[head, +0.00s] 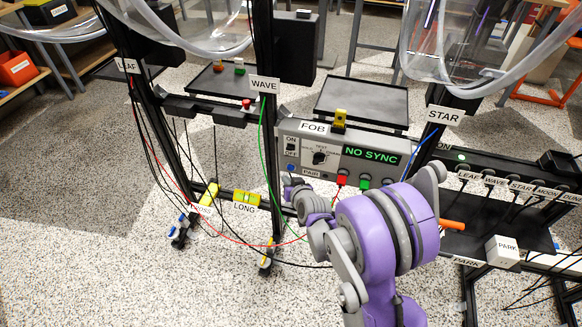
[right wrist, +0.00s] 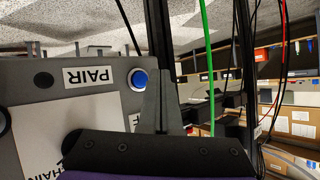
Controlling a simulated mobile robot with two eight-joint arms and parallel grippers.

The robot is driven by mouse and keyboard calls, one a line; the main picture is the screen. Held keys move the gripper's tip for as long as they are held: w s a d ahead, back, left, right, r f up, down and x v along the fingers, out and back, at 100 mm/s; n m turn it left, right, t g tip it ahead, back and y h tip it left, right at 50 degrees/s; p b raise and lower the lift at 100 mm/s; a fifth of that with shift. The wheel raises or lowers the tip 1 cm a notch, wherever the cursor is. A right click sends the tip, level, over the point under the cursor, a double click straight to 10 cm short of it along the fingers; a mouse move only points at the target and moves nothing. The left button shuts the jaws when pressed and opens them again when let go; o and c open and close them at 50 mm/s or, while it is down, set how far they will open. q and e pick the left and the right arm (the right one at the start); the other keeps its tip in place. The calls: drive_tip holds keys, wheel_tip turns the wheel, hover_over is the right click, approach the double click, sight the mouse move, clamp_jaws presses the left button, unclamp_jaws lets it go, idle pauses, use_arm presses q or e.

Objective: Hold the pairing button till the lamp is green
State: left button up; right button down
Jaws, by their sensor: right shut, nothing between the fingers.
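The grey FOB box (head: 330,140) hangs on the frame in the head view, its display (head: 371,154) reading NO SYNC in green letters. The blue pairing button (right wrist: 138,78) sits beside the PAIR label (right wrist: 91,77) in the right wrist view; it also shows small in the head view (head: 291,168). A dark round spot (right wrist: 43,79), possibly an unlit lamp, is on the label's other side. My right gripper (right wrist: 163,85) is shut and empty, its tips close beside the button; I cannot tell whether they touch it. My left gripper is not in view.
A panel (head: 485,160) with a small green light (head: 462,156) and labelled plugs stands right of the box. A red plug (head: 342,180) and a green plug (head: 364,183) sit under the display. Cables hang near the box, including a green cable (right wrist: 207,60).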

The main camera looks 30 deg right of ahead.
drive_tip(key=shift+w+d, duration=0.55)
drive_tip(key=shift+d, duration=0.15)
idle(1.6)
drive_tip(key=shift+w+d+p, duration=0.3)
drive_tip(key=shift+w+d, duration=0.3)
drive_tip(key=shift+d, duration=0.1)
idle(0.8)
drive_tip(key=shift+a, duration=0.1)
idle(3.0)
drive_tip(key=shift+s+a, duration=0.6)
drive_tip(key=shift+a, duration=0.05)
drive_tip(key=shift+s+a+b, duration=1.15)
drive_tip(key=shift+s+a, duration=0.5)
drive_tip(key=shift+a, duration=0.25)
